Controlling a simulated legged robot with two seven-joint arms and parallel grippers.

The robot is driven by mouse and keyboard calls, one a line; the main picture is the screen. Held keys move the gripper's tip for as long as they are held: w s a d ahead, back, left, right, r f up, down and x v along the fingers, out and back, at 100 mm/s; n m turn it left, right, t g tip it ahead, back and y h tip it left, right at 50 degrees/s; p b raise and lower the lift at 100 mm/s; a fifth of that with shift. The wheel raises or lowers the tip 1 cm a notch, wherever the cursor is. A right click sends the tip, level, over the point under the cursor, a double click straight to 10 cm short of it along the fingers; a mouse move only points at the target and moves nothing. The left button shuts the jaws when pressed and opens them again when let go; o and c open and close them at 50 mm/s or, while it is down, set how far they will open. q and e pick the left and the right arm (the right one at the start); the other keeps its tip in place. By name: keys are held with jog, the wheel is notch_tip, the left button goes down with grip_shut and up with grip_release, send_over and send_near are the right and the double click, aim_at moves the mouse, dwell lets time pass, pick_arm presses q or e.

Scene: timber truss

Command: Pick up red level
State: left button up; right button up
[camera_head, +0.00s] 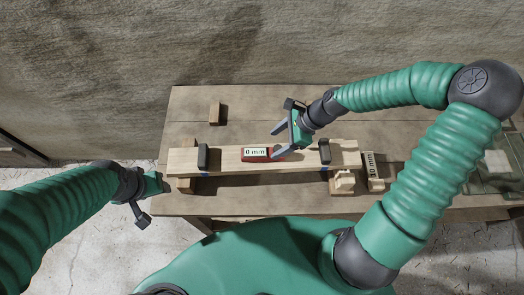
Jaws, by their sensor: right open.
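The red level (247,158) lies on top of a long pale timber beam (224,159), near its middle. It carries a white label reading "0 mm". My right gripper (277,142) is open and empty, with its fingers pointing left at the level's right end. One fingertip overlaps that end in the picture; I cannot tell whether it touches. My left gripper (150,204) is off to the left, by the table's front left edge and apart from the level. Its jaw opening does not show clearly.
Dark clamp-like blocks (203,156) and (324,151) sit on the beam on either side of the level. A piece labelled "30 mm" (370,163) is at the right.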

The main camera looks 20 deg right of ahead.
aim_at(263, 151)
jog(key=x, duration=0.3)
jog(key=w+x, duration=0.1)
jog(key=shift+f, duration=0.45)
jog(key=p+x, duration=0.2)
jog(key=x, duration=0.2)
jog(key=shift+s+f, duration=0.15)
jog(key=shift+f, duration=0.35)
jog(key=shift+w+a, duration=0.1)
jog(key=shift+w, duration=0.1)
jog(key=c, duration=0.3)
pick_arm(q)
jog(key=shift+w+d+r, duration=0.2)
jog(key=shift+w+r, duration=0.2)
jog(key=shift+r, duration=0.4)
pick_arm(e)
grip_shut()
